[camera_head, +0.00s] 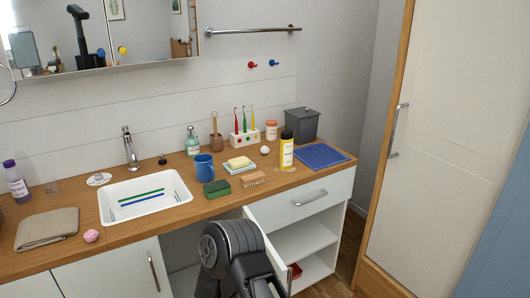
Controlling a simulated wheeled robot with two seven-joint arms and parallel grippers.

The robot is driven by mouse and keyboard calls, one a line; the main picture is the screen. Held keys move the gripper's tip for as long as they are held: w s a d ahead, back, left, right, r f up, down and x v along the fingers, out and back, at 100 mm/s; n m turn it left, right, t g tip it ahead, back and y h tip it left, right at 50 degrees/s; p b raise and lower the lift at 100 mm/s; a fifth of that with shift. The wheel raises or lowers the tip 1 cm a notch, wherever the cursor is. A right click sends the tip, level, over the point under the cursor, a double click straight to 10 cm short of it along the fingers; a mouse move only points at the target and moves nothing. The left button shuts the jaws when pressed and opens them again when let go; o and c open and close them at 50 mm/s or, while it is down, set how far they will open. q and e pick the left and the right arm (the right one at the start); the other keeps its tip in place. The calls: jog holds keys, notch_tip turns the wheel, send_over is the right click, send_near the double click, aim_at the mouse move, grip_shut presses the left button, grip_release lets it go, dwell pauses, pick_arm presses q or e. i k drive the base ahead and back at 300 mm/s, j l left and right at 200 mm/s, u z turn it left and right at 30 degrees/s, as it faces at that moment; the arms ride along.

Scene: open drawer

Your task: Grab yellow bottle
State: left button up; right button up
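The yellow bottle (286,152) stands upright on the wooden counter, toward its right end. It has a black cap and a pale band low on its body. Nothing touches it. A black link of one of my arms shows at the bottom middle, below and in front of the counter edge; I cannot tell which arm it is. No gripper fingertips show in this view.
A blue cloth (321,156) lies right of the bottle, with a grey lidded box (302,125) behind. A wooden brush (253,179), soap dish (239,167) and white ball (265,150) lie to its left. An open white cabinet panel (262,232) juts out below the counter.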

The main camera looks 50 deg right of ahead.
aim_at(287, 138)
jog(key=z, duration=2.2)
